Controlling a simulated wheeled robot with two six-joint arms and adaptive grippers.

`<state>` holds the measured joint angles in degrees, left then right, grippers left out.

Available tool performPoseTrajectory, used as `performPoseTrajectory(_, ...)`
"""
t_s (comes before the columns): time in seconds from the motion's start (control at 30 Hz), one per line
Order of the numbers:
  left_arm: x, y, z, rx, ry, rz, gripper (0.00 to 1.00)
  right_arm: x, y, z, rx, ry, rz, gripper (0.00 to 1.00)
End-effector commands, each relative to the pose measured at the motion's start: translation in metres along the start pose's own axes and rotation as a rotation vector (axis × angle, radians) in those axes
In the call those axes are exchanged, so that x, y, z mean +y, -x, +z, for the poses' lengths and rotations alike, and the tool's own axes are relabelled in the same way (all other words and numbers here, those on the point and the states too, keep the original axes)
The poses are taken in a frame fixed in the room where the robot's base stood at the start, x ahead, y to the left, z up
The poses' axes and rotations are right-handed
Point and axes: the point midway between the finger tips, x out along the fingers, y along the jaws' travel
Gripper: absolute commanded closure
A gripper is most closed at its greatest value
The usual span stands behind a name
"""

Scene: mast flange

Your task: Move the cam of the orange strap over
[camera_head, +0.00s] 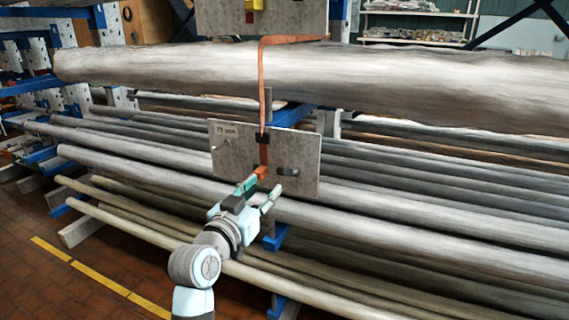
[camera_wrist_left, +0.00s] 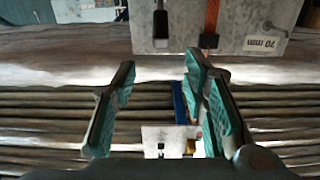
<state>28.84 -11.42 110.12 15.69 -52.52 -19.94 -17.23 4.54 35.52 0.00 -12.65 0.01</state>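The orange strap (camera_head: 262,85) hangs from over the thick upper mast down to a grey plate (camera_head: 230,160) marked "70 mm". A black cam or buckle (camera_head: 262,138) sits on the strap at the plate's upper edge. The strap (camera_wrist_left: 211,14) and this black part (camera_wrist_left: 208,41) also show in the left wrist view. An orange end (camera_head: 261,172) lies lower on the plate, partly behind my fingers. My left gripper (camera_head: 264,184) is in front of the plate's lower part. In the wrist view its fingers (camera_wrist_left: 160,68) are apart with nothing held between them. My right gripper is out of view.
A dark grey hook or post (camera_head: 288,171) stands out from the plate, right of the strap. A second plate (camera_head: 220,18) with a yellow and red part (camera_head: 254,8) is above the mast (camera_head: 420,85). Long poles (camera_head: 400,230) lie on blue rack arms behind my gripper.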

Motion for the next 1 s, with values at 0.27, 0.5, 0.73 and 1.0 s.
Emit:
performPoseTrajectory(0.27,0.0,-0.076,0.004,-0.005,0.0,0.0,0.6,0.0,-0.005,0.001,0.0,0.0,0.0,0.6)
performPoseTrajectory(0.5,-0.001,-0.119,0.004,-0.003,-0.001,-0.001,0.6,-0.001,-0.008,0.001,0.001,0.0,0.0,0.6)
performPoseTrajectory(0.73,-0.001,-0.13,0.004,-0.002,0.001,-0.002,0.6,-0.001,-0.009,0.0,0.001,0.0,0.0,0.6)
performPoseTrajectory(1.0,-0.001,-0.129,0.004,-0.003,0.001,-0.002,0.76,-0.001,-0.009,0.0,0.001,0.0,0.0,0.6)
